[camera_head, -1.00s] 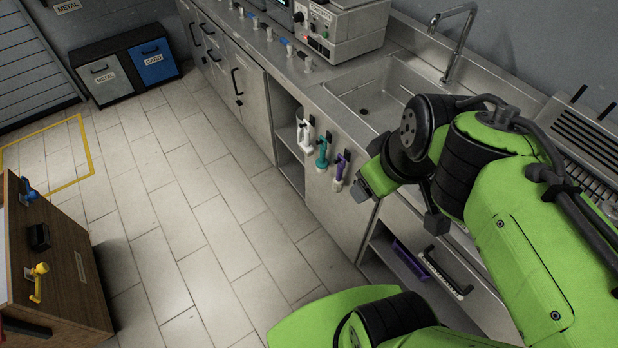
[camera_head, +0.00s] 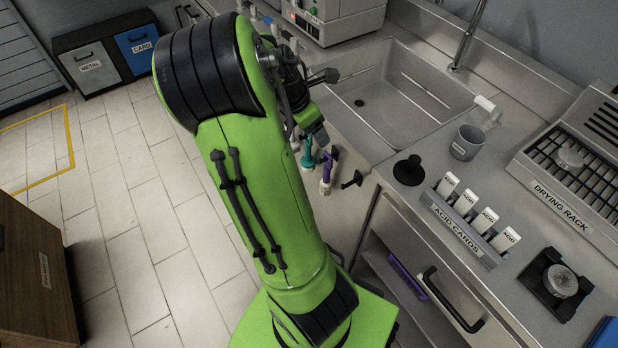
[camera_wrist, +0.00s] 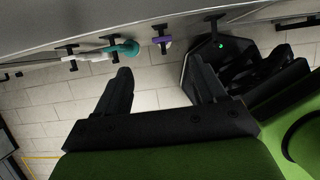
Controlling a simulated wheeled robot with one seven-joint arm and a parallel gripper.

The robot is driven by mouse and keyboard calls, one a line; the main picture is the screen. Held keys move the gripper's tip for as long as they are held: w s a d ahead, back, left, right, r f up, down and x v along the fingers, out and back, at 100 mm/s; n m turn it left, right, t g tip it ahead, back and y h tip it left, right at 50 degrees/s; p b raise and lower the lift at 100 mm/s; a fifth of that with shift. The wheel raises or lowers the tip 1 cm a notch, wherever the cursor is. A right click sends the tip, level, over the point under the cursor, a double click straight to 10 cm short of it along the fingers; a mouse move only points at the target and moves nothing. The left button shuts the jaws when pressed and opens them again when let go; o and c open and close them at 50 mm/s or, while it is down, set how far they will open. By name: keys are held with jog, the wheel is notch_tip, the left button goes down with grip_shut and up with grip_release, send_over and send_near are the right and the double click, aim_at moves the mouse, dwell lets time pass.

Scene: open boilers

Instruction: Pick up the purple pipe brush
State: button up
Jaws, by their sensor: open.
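The purple pipe brush (camera_head: 327,168) hangs on the front of the counter below the sink, to the right of a teal brush (camera_head: 308,156). In the wrist view the purple brush (camera_wrist: 162,41) shows near the top, seen nearly end-on below its dark hook. My gripper (camera_wrist: 160,67) is open and empty. Its two dark fingers stand apart, and the purple brush shows beyond the gap between them, not touched. In the head view my arm hides most of the gripper.
The teal brush (camera_wrist: 122,48) and a white brush (camera_wrist: 85,55) hang left of the purple one in the wrist view. An empty black hook (camera_head: 352,180) is at its right in the head view. The counter edge runs close above the brushes. The tiled floor (camera_head: 140,220) is clear.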

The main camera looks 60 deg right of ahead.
aim_at(327, 155)
jog(key=b+x, duration=0.4)
jog(key=x, duration=0.6)
jog(key=shift+s+f, duration=0.15)
jog(key=shift+f, duration=0.05)
jog(key=b+x, duration=0.1)
jog(key=x, duration=0.1)
jog(key=b+x, duration=0.1)
jog(key=x, duration=0.2)
jog(key=shift+a, duration=0.25)
jog(key=shift+r, duration=0.1)
jog(key=c, duration=1.1)
